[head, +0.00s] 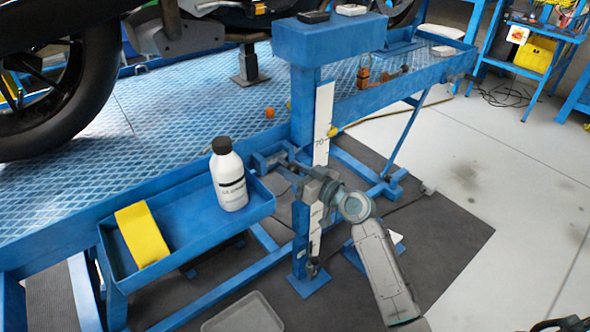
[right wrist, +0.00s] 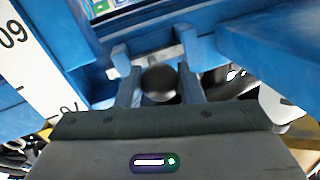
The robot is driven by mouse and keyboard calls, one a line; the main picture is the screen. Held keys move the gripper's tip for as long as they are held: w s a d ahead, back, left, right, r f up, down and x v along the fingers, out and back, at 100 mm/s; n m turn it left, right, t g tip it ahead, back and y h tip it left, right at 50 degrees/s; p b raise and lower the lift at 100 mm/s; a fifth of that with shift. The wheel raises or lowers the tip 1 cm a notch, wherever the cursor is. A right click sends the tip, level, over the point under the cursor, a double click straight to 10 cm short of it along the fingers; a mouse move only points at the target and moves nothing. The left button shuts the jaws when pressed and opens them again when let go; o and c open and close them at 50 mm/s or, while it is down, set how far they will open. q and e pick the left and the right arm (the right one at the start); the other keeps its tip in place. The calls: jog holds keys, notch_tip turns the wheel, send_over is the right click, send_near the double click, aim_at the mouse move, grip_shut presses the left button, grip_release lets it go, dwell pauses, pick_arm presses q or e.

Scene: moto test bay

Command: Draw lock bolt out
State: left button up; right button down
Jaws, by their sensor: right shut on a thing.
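My right gripper (head: 291,167) reaches in from the lower right, at the blue post of the lift beside the tray. In the right wrist view its two fingers (right wrist: 156,62) stand on either side of a dark round knob, the end of the lock bolt (right wrist: 160,83), and are shut on it. The bolt's shank is hidden behind the knob and fingers. In the head view the gripper covers most of the bolt, so how far it is drawn out cannot be told. My left gripper is not in view.
A white scale strip (head: 323,122) runs down the post. A motorcycle wheel (head: 75,85) stands on the blue platform. The grey floor at right is mostly clear.

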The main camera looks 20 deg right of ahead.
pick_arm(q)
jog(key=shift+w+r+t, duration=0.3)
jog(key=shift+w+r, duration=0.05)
pick_arm(e)
jog(key=shift+s+a+f, duration=0.1)
jog(key=shift+s+a, duration=0.1)
jog(key=shift+a, duration=0.3)
jog(key=shift+s+a+f, duration=0.1)
jog(key=shift+s+a, duration=0.05)
jog(key=shift+a, duration=0.3)
jog(key=c, duration=1.2)
grip_release()
jog(key=shift+c, duration=0.2)
jog(key=shift+o, duration=1.1)
jog(key=shift+a+r, duration=0.2)
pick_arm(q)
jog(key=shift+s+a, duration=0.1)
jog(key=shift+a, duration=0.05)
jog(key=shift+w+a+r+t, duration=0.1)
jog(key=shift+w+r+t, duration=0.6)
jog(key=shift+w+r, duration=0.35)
pick_arm(e)
jog(key=v, duration=1.1)
